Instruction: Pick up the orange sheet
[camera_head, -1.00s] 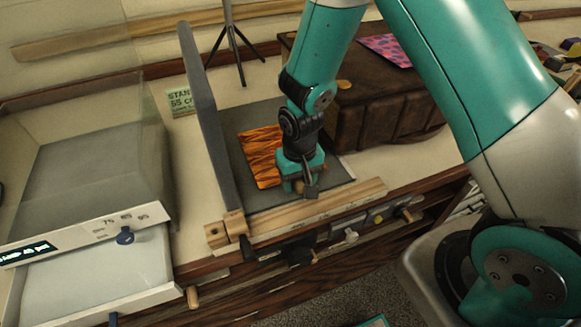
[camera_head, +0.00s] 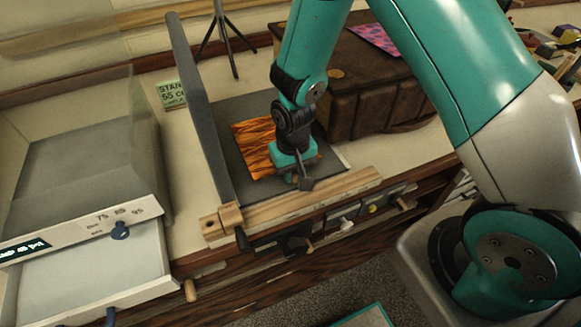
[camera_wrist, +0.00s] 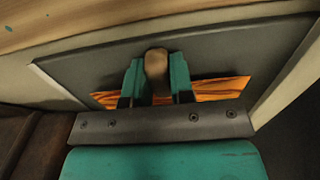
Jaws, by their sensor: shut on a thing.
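The orange sheet (camera_head: 252,148), with dark wavy marbling, lies flat on a dark grey bed (camera_head: 228,112). My gripper (camera_head: 300,180) is low over the sheet's right part and hides some of it. In the wrist view the sheet (camera_wrist: 222,88) shows on both sides of my gripper (camera_wrist: 156,88). My teal fingers are shut on a tan, wood-coloured piece (camera_wrist: 156,64) with a rounded end. A small grey part (camera_head: 306,184) shows by the fingertips in the head view. Whether the sheet touches the fingers cannot be told.
A grey upright panel (camera_head: 200,110) stands along the bed's left edge, and a wooden bar (camera_head: 310,203) runs along its front. A brown case (camera_head: 375,85) is close behind on the right. A white machine with a clear cover (camera_head: 85,235) stands on the left.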

